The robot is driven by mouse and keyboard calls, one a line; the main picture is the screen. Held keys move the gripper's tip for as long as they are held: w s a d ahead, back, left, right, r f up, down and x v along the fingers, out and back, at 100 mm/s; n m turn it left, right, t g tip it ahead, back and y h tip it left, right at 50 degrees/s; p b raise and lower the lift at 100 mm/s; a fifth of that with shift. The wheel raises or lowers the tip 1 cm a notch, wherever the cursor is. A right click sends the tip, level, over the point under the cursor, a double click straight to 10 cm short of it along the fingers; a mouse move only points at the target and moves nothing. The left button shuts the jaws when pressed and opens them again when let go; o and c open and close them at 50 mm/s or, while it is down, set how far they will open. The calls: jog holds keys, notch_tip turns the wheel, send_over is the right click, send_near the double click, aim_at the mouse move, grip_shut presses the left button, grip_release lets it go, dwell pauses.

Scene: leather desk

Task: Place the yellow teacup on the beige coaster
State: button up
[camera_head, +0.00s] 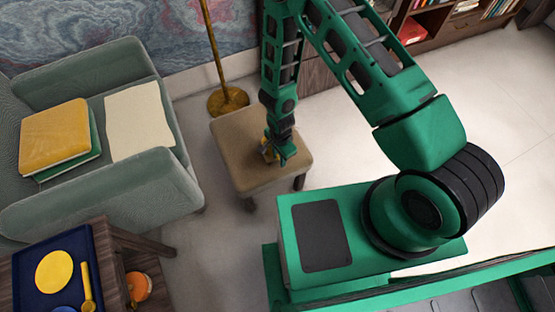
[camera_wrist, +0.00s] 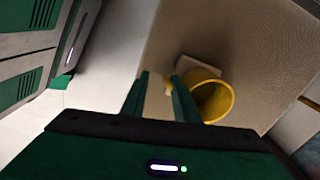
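The yellow teacup (camera_wrist: 217,99) is at the brown leather-topped stool (camera_head: 236,165), with its mouth toward the wrist camera. Its yellow handle shows between my fingers. In the head view the teacup (camera_head: 267,151) is a small yellow patch, mostly hidden by my gripper (camera_head: 273,159). The beige coaster (camera_wrist: 200,67) lies on the leather top and shows past the cup's base; the cup hides the rest of it. The base seems to be over the coaster, but contact cannot be told. My gripper (camera_wrist: 159,80) has its fingers apart, one on each side of the handle, with a visible gap.
A green-grey armchair (camera_head: 110,190) at left holds a yellow book (camera_head: 55,137) and a cream sheet (camera_head: 140,122). A brass lamp stand (camera_head: 228,101) is behind the stool. A side table at lower left bears a blue tray (camera_head: 85,240). The leather around the coaster looks clear.

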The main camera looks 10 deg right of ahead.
notch_tip(320, 180, up, 10)
dwell(0.5)
jog(key=shift+r, duration=0.15)
jog(key=w+d+r+n+h, duration=0.2)
jog(key=d+r+n, duration=0.1)
jog(key=d+r, duration=2.1)
jog(key=s+d+r+n, duration=0.2)
jog(key=s+d+r, duration=0.5)
jog(key=s+r, duration=0.45)
jog(key=s+r+n+y, duration=0.1)
jog(key=s+r+y, duration=0.1)
jog(key=s+r, duration=0.4)
jog(key=shift+s+d+r, duration=0.15)
jog(key=shift+s+d, duration=0.2)
jog(key=shift+s, duration=1.45)
jog(key=shift+w, duration=0.1)
